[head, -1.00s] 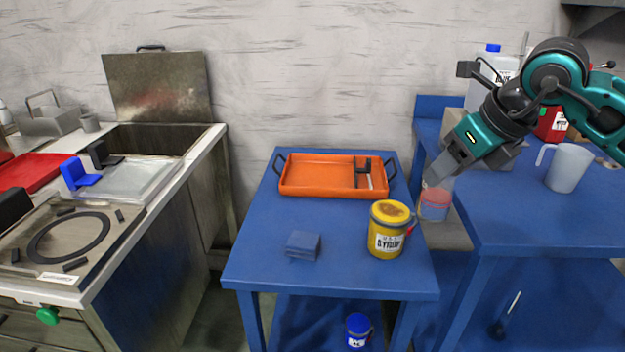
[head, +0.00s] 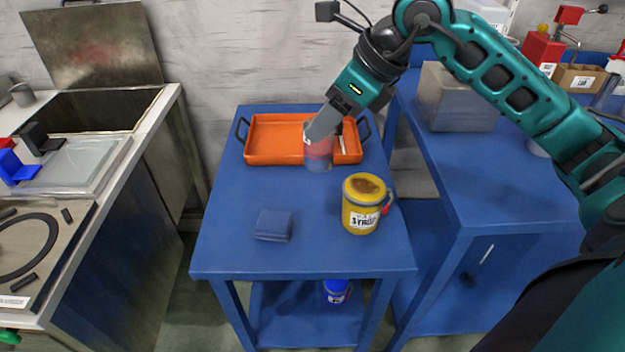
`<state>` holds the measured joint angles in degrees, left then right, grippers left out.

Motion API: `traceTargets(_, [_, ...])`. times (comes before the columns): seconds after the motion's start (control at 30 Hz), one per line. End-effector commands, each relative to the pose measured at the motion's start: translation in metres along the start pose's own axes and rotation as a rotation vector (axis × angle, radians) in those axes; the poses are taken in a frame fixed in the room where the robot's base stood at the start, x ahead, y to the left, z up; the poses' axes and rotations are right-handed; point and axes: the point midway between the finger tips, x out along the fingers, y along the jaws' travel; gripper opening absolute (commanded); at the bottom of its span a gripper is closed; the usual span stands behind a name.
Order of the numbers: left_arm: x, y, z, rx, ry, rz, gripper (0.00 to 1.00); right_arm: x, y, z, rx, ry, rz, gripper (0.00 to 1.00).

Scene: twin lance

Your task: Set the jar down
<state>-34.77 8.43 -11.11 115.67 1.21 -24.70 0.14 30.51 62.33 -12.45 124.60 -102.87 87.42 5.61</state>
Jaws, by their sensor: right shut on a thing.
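The jar (head: 318,157) is see-through with a reddish filling or band and a bluish lower part. My right gripper (head: 319,132) is shut on its upper part, and the fingers hide some of it. The jar looks upright, over the blue table (head: 218,237), in front of the orange tray (head: 276,153) and overlapping its front edge in the picture. I cannot tell whether its base touches the table. My left gripper does not show.
A yellow syrup tin (head: 361,216) stands on the table to the right, near the jar. A folded blue cloth (head: 273,225) lies at the front left. The table's left side is clear. A grey box (head: 458,100) stands on the right bench.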

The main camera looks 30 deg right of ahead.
Motion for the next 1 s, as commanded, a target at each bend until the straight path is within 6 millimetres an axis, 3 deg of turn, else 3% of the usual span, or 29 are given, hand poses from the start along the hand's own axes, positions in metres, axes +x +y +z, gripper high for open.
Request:
traceTargets(0.1, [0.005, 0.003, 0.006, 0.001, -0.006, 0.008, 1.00, 0.030, 0.001, -0.021, 0.002, 0.007, 0.006, 0.00])
traceTargets(0.4, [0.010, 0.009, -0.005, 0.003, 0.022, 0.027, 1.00, 0.090, 0.001, -0.059, 0.003, 0.003, 0.004, 0.00])
traceTargets(0.77, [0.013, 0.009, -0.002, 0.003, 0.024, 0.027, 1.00, 0.119, 0.000, -0.077, 0.002, 0.002, 0.001, 0.00])
traceTargets(1.0, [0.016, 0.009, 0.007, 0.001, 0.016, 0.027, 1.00, 0.147, 0.000, -0.095, 0.003, 0.001, 0.001, 0.00])
